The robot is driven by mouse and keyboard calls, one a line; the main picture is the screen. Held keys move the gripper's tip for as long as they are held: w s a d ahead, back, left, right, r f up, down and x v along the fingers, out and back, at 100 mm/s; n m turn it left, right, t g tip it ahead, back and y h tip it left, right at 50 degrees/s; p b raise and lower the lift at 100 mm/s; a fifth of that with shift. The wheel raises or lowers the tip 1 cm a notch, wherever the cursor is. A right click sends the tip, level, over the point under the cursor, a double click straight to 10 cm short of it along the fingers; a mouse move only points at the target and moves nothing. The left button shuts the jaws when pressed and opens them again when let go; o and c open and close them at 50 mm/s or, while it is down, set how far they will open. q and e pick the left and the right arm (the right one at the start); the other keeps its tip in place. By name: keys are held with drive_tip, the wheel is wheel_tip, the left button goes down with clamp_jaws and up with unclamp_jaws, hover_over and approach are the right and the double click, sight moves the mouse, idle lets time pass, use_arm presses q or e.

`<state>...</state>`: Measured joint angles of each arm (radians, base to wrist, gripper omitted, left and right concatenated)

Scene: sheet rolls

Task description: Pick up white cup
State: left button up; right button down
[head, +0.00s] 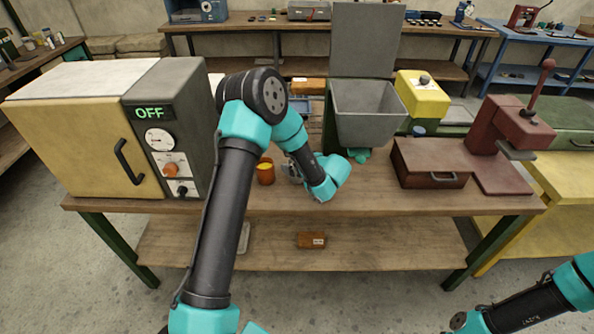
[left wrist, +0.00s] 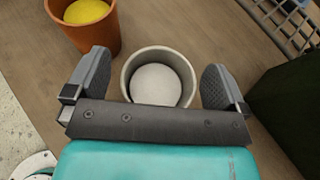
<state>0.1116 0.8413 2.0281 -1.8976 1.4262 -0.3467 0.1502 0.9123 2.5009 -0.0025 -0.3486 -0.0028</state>
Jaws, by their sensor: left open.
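The white cup (left wrist: 157,84) stands upright on the wooden workbench in the left wrist view, seen from above into its open top. It looks empty. My left gripper (left wrist: 157,80) is open, with one finger to each side of the cup and a gap visible on both sides. In the head view my left gripper (head: 292,172) is low over the bench, beside the orange cup (head: 265,173); I cannot make out the white cup there. My right arm shows at the lower right of the head view, but its gripper is out of view.
The orange cup, with a yellow thing inside, stands close to the left finger in the wrist view (left wrist: 100,32). A wire rack (left wrist: 285,20) and dark green block (left wrist: 290,110) lie right. An oven (head: 90,130), grey hopper (head: 368,110) and red press (head: 500,140) flank the work area.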

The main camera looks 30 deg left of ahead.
use_arm(q)
drive_tip(key=shift+c, duration=0.4)
drive_tip(key=c, duration=0.9)
drive_tip(key=shift+r, duration=0.1)
drive_tip(key=shift+c, duration=0.2)
drive_tip(key=shift+r, duration=0.6)
wheel_tip(320, 180, up, 2)
drive_tip(key=shift+r, duration=0.1)
drive_tip(key=s+d+r, duration=0.1)
drive_tip(key=s+d, duration=0.7)
drive_tip(key=s, duration=0.5)
drive_tip(key=shift+s+d+r, duration=0.2)
drive_tip(key=shift+s, duration=0.2)
